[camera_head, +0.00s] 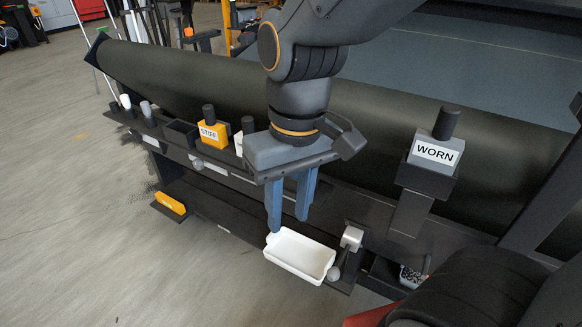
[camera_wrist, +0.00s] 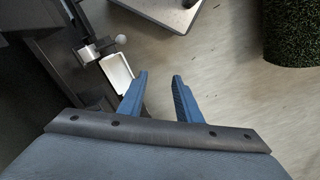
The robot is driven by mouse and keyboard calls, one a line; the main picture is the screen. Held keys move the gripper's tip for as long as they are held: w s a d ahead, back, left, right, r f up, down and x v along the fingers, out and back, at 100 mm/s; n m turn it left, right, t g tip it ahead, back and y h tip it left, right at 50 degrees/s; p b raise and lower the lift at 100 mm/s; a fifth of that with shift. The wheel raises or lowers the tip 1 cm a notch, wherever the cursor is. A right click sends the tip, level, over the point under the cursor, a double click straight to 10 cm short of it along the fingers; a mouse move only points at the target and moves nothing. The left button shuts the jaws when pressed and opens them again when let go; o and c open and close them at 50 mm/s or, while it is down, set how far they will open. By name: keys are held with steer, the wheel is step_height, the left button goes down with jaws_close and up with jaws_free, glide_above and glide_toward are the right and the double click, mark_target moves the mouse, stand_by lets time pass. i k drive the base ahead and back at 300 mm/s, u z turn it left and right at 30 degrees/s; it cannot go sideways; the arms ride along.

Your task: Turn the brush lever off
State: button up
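A small lever with a grey ball knob (camera_head: 333,274) hangs from a light bracket (camera_head: 350,237) on the machine's front, at the right end of a white tray (camera_head: 300,256). The frames do not label it as the brush lever. In the wrist view the ball knob (camera_wrist: 121,39) sticks out beside the bracket (camera_wrist: 88,53), beyond the tray (camera_wrist: 117,73). My gripper (camera_head: 288,223) points down above the tray's back left part in the head view. Its two blue fingers are apart with nothing between them, also in the wrist view (camera_wrist: 160,77). The gripper is apart from the knob.
A yellow STIFF block (camera_head: 213,134) stands on the dark rail left of my arm. A grey WORN block (camera_head: 435,153) stands on a post at right. A dark roll (camera_head: 200,88) lies behind. A yellow piece (camera_head: 170,203) sits low left. Open floor (camera_head: 60,230) lies left.

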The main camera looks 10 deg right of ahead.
mark_target(333, 274)
steer(key=u, duration=1)
steer(key=k, duration=0.8)
steer(key=z, duration=0.7)
